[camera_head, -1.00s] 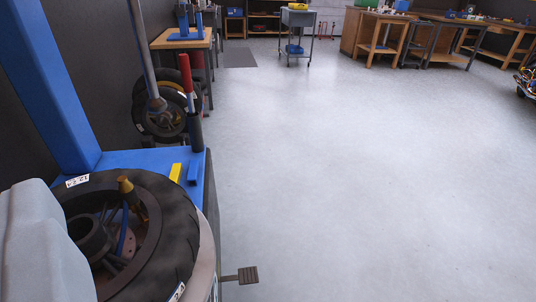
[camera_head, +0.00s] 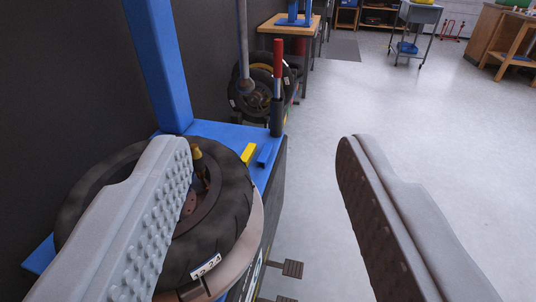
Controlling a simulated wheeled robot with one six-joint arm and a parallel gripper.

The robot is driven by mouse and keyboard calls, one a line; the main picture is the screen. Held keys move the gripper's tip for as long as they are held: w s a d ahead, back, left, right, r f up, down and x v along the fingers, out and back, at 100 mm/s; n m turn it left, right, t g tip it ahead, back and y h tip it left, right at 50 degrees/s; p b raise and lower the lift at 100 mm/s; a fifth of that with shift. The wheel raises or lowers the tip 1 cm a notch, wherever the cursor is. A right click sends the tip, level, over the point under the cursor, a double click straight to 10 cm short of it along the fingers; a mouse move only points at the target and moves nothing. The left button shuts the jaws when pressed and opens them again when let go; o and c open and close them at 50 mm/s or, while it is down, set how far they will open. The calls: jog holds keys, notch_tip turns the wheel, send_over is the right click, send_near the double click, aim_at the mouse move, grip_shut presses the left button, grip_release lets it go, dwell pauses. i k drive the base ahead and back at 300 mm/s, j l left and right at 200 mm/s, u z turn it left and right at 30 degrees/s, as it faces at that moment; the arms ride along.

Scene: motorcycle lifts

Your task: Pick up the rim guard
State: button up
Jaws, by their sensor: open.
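Two small channel-shaped pieces lie side by side on the blue top of the tire machine (camera_head: 212,130) in the head view: a yellow piece (camera_head: 248,153) and a blue piece (camera_head: 265,155). I cannot tell for sure which one is the rim guard. My gripper (camera_head: 263,150) is open and empty, with its two grey dimpled fingers wide apart. In the picture, both pieces show in the gap between the fingers, farther away than the fingertips. Nothing touches the fingers that I can see.
A tire on its wheel (camera_head: 225,220) lies on the machine, partly hidden by my left finger. A blue column (camera_head: 157,65) and a red-handled post (camera_head: 277,80) rise beside the pieces. Pedals (camera_head: 290,268) stick out low. Open floor lies to the right (camera_head: 430,130).

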aim_at(266, 152)
jog(key=i+l+u, duration=0.15)
jog(key=l, duration=0.75)
jog(key=l+u, duration=0.15)
jog(key=l, duration=0.75)
jog(key=i+l+u, duration=0.25)
jog(key=l, duration=0.35)
jog(key=i+l+u, duration=0.1)
jog(key=i+l, duration=0.15)
jog(key=i+l+u, duration=0.15)
jog(key=l, duration=0.25)
jog(key=i+j+u, duration=0.2)
jog(key=i, duration=0.45)
jog(key=l, duration=0.1)
